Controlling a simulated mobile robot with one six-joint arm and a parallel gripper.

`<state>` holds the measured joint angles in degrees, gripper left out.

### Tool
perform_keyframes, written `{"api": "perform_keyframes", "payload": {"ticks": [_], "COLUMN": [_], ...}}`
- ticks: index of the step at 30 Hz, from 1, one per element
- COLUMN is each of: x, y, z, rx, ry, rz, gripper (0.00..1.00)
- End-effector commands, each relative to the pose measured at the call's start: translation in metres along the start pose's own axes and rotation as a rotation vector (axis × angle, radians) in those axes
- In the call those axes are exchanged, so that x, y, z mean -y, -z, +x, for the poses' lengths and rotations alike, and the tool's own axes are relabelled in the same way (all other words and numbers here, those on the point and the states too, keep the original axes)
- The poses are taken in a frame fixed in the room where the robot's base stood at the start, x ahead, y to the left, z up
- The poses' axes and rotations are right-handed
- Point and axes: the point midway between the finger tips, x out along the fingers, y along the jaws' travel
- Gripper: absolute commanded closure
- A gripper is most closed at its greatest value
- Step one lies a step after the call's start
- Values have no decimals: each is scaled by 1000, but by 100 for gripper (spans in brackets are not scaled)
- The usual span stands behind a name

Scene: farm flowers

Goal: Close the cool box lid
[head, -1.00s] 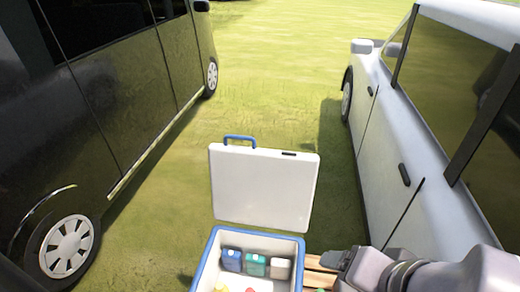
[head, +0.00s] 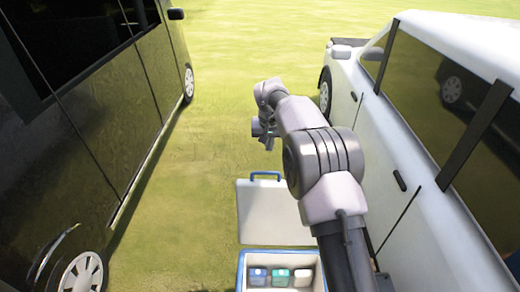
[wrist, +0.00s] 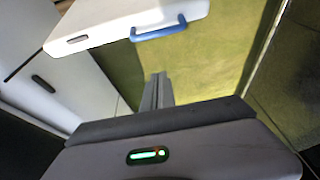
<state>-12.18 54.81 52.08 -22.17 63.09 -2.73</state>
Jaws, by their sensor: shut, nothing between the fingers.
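The cool box (head: 241,272) is a white box with a blue rim at the bottom of the head view. Its white lid (head: 262,218) stands open at the far side, with a blue handle (head: 265,175) on its top edge. My gripper (head: 268,146) is shut and empty, high and beyond the lid in the head view, apart from it. My arm hides the lid's right part. In the wrist view the lid (wrist: 120,18) and handle (wrist: 160,31) show at the top, beyond the shut fingers (wrist: 158,88).
Small blue, green and white containers (head: 280,277) sit inside the box. A black van (head: 90,130) stands on the left and a white car (head: 400,180) on the right. The grass (head: 210,150) between them is open.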

Motion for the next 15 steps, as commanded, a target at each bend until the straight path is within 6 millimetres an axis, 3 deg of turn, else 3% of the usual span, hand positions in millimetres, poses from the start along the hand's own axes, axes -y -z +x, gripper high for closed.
{"api": "perform_keyframes", "payload": {"ticks": [14, 15], "x": [0, 0], "y": [-2, -6], "z": [100, 95], "rx": [2, 0], "ry": [0, 1], "rz": [2, 0], "gripper": [100, 100]}}
